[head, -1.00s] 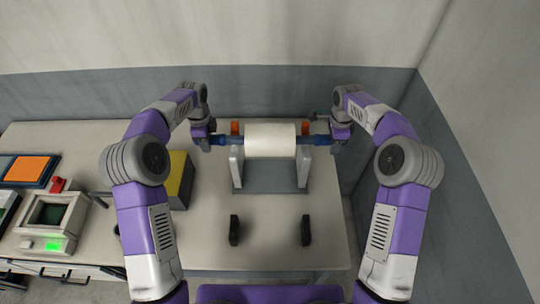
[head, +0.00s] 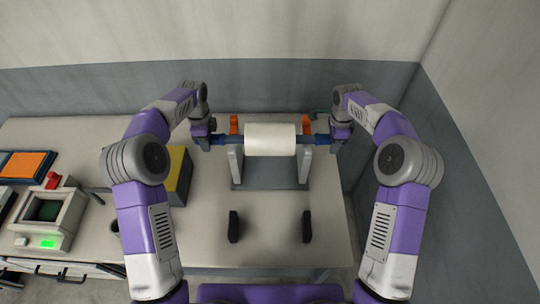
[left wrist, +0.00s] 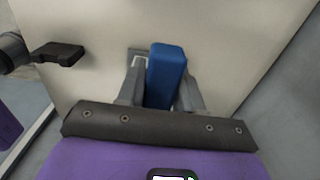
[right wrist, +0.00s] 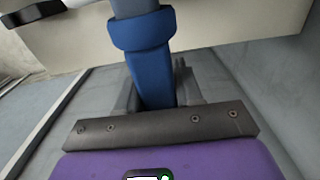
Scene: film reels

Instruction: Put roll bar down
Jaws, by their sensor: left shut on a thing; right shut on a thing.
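The roll bar is a blue bar with a wide white roll (head: 270,139) around its middle. It lies level across a grey stand with two light uprights (head: 237,167); whether the bar touches the uprights is hard to tell. My left gripper (head: 210,141) is shut on the bar's left end, whose blue tip (left wrist: 166,75) shows between the fingers in the left wrist view. My right gripper (head: 332,140) is shut on the right end, seen as a blue shaft with a collar (right wrist: 148,60) in the right wrist view.
Two orange pieces (head: 234,124) stand just behind the bar. Two dark posts (head: 234,227) rise from the table in front of the stand. A yellow-topped box (head: 180,175) and a console with a green light (head: 48,215) are on the left. A wall closes off the right.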

